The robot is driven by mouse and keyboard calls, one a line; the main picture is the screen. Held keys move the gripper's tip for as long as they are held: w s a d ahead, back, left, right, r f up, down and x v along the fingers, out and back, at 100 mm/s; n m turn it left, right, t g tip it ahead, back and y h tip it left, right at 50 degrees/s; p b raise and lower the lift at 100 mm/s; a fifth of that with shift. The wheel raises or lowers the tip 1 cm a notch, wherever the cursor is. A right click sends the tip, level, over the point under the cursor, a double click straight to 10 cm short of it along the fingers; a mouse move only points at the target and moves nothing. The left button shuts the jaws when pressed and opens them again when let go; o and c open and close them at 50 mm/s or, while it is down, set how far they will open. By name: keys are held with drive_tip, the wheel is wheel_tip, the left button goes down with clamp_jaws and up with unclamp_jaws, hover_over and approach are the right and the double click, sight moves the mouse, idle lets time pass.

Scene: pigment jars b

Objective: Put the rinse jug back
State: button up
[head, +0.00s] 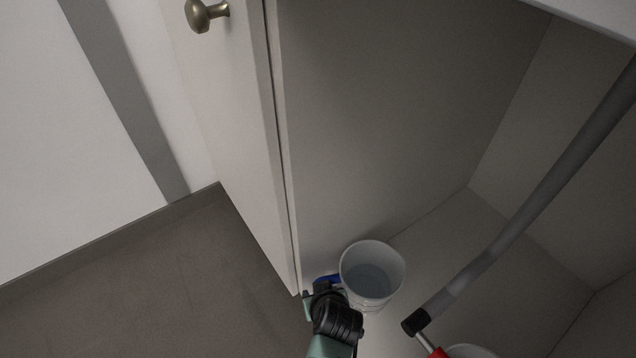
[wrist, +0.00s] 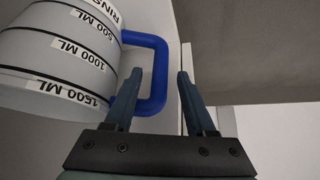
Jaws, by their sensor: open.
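The rinse jug (head: 371,278) is a white round vessel standing upright on the cabinet floor, near the left side wall. In the wrist view the jug (wrist: 58,50) shows black rings, "RINSE" lettering and volume labels. Its blue handle (wrist: 160,62) points toward my gripper (wrist: 160,76). My gripper is open, with the handle's outer bar between its fingers in that view; contact cannot be told. In the head view my gripper (head: 322,287) is just left of the jug, partly hiding the handle (head: 330,279).
The open cabinet door (head: 235,130) stands close on the left. A grey pipe (head: 540,200) slants down on the right, above a red-and-black part (head: 418,322). Another white round object (head: 470,351) is cut off at the bottom edge. The cabinet floor (head: 520,280) behind is bare.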

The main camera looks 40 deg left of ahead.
drive_tip(key=p+v, duration=0.5)
drive_tip(key=v, duration=0.4)
drive_tip(key=shift+s+r, duration=0.15)
drive_tip(key=shift+r, duration=0.15)
drive_tip(key=shift+d, duration=0.1)
